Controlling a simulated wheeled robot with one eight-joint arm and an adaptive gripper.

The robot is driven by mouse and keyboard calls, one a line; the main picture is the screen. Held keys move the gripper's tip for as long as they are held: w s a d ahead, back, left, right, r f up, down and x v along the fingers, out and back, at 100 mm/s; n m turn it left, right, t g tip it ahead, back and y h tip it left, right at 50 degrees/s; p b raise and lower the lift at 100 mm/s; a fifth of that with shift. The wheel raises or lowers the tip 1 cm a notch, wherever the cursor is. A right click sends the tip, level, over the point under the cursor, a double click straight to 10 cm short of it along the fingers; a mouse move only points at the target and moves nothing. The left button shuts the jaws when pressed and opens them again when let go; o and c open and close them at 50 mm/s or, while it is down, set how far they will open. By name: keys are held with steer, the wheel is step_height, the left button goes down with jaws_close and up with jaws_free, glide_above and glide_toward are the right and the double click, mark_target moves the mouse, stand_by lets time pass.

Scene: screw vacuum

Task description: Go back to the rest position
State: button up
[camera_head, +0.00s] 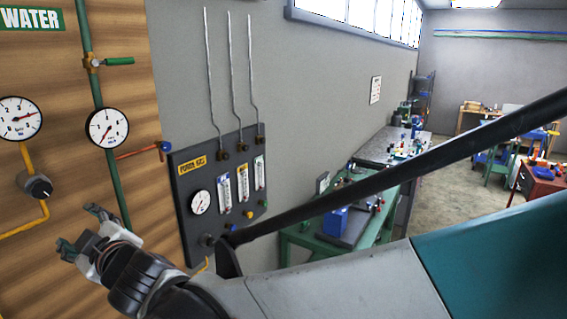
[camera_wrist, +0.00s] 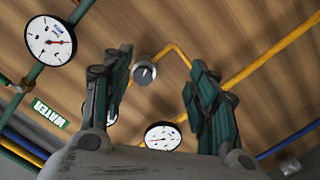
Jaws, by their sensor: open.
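My gripper (camera_head: 80,232) is at the lower left of the head view, in front of the wooden panel (camera_head: 110,30). Its two fingers are spread and nothing shows between them. In the wrist view my gripper (camera_wrist: 160,95) also shows open, with the panel behind it. The same knob (camera_head: 38,187) is left of and above my gripper in the head view. I cannot tell whether the fingers touch anything, but they look apart from the knob.
The panel carries a green pipe (camera_head: 85,45), a gauge (camera_head: 108,127) and another gauge (camera_head: 20,119). A dark "FORM GAS" board (camera_head: 185,225) hangs on the grey wall to the right. Green workbenches (camera_head: 375,245) stand along the wall. Open floor (camera_head: 450,150) lies beyond.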

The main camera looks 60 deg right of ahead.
steer(key=s+f+m+g+b, duration=0.2)
steer(key=s+f+b, duration=0.4)
steer(key=f, duration=0.7)
steer(key=s+a+f+m+g+b, duration=0.1)
steer(key=s+f+g+b, duration=0.3)
steer(key=f+b, duration=0.6)
steer(key=s+f+m+g+y+b, duration=0.1)
steer(key=s+f+m+g+b, duration=0.2)
steer(key=s+f+b, duration=0.5)
step_height(320, 180, down, 8)
steer(key=shift+s+a+f+g, duration=0.15)
steer(key=shift+s+a+g, duration=0.25)
steer(key=shift+s, duration=0.05)
